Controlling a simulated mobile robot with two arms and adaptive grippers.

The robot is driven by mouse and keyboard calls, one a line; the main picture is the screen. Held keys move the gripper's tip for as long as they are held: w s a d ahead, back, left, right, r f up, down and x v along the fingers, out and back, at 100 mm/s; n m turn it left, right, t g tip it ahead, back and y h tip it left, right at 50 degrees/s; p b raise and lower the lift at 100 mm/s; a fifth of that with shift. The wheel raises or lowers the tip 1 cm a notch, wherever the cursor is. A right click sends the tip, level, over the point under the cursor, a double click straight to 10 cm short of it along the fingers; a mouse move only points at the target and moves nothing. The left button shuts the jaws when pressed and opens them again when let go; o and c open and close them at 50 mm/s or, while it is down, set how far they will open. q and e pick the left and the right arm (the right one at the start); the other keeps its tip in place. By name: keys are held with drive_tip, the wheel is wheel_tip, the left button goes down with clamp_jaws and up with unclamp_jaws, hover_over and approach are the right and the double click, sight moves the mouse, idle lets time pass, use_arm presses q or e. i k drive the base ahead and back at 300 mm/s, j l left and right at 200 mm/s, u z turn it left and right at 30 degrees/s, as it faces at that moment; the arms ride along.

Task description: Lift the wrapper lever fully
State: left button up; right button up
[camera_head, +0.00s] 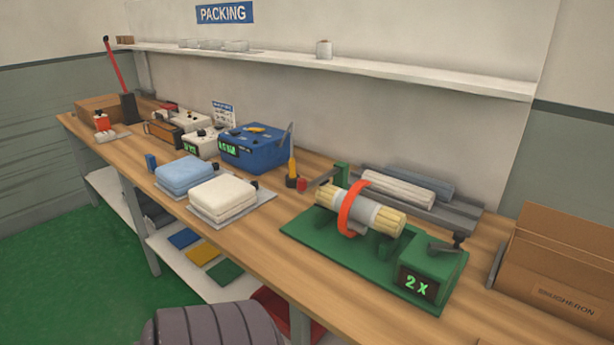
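A green wrapper (300,230) stands on the bench right of centre. A cream and grey roll (375,214) lies across it, with an orange ring (352,207) around the roll. Its display box (417,282) reads "2X". A short dark lever (445,247) sits on top of the box, nearly flat. Behind the roll, a dark arm (325,177) slopes beside a green post. A yellow-handled lever (292,168) stands upright left of the wrapper, with a red knob beside it. I cannot tell which is the wrapper lever. Neither gripper is in view.
White (222,196) and blue (185,172) folded stacks lie on the wooden bench (270,262). A blue machine (253,150) stands behind. A red lever (115,66) rises far left. An open cardboard box (555,270) stands right. A grey ribbed form (215,325) fills the bottom edge.

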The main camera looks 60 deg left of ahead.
sight(303, 187)
drive_tip(key=u, duration=1.95)
